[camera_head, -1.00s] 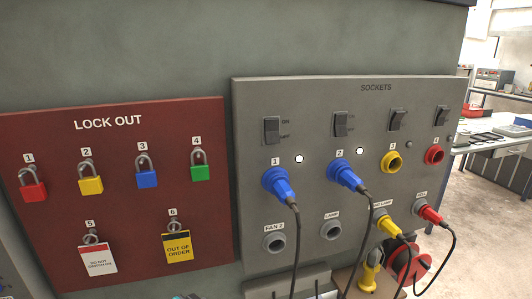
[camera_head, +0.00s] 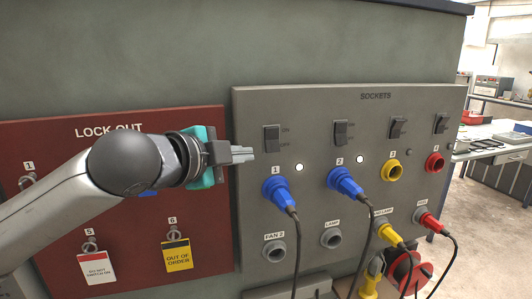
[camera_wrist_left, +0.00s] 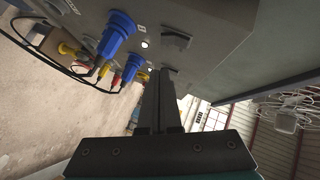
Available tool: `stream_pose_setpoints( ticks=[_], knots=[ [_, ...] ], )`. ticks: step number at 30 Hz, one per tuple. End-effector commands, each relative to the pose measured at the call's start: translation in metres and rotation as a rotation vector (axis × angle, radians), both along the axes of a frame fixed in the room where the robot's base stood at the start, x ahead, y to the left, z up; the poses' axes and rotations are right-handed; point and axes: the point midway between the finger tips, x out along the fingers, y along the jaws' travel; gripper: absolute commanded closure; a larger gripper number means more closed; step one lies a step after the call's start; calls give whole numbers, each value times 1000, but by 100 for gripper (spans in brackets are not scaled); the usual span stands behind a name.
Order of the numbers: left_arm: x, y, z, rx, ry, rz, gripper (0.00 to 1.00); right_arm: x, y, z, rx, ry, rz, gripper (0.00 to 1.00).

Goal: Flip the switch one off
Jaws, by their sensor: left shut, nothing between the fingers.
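Switch one (camera_head: 272,139) is a dark rocker above the blue plug (camera_head: 279,190) in socket 1 on the grey sockets panel (camera_head: 425,98). ON and OFF labels stand to its right. A white light (camera_head: 299,167) shows beside socket 1. My left gripper (camera_head: 250,154) is shut and empty, with its fingers pointing right. In the head view its tips lie just left of and slightly below the switch; I cannot tell whether they touch the panel. In the left wrist view the shut fingers (camera_wrist_left: 160,100) point toward the panel, near a dark switch (camera_wrist_left: 176,38). My right gripper is not in view.
The red lock-out board (camera_head: 60,225) with padlocks and tags is on the left, partly behind my left arm. Several more switches, sockets and plugs with hanging cables fill the panel's right side. A workbench (camera_head: 495,150) stands far right.

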Motion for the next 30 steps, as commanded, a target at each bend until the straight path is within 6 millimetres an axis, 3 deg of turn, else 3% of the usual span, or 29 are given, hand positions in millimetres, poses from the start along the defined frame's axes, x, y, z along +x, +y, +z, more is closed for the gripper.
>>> stream_pose_setpoints(
  ticks=[6, 17, 23, 30],
  knots=[
    [-18, -3, 11, 59, -32, -29, 100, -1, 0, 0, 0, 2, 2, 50],
    [-18, -4, 11, 61, -32, -30, 100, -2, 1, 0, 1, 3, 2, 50],
    [-5, -11, 7, 59, -30, -30, 100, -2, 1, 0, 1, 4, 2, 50],
    [27, -30, -4, 60, -30, -31, 100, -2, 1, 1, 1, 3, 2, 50]
  ],
)
